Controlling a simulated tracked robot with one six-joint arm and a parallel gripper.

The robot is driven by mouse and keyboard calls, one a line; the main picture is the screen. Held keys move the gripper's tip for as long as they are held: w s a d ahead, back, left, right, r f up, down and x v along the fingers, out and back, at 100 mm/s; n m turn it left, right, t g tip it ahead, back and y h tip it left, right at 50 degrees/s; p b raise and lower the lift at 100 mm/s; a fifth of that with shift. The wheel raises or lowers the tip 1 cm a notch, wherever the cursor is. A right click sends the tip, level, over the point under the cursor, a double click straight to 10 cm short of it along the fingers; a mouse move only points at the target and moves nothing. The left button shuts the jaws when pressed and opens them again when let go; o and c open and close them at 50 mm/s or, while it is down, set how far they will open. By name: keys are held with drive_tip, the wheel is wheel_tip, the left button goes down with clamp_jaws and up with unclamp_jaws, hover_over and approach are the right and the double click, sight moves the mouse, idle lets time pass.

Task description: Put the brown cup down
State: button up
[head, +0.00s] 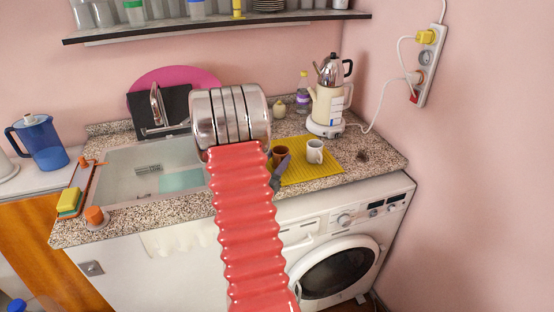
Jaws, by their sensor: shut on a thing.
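The brown cup (280,155) shows just right of my red arm, at the left part of the yellow mat (325,171). My gripper (281,168) is grey, mostly hidden behind my arm, and shut on the brown cup from the near side. The cup looks upright. I cannot tell whether its base touches the mat or is a little above it. A white mug (315,152) stands on the mat close to the right of the brown cup.
A kettle (326,105) and a bottle (302,92) stand behind the mat. The sink (130,172) is left of my arm. The mat's right and front parts are bare. The granite counter (375,165) ends above the washing machine (345,245).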

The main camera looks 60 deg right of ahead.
drive_tip(key=o, duration=1.1)
drive_tip(key=shift+f, duration=0.1)
drive_tip(key=a, duration=1.2)
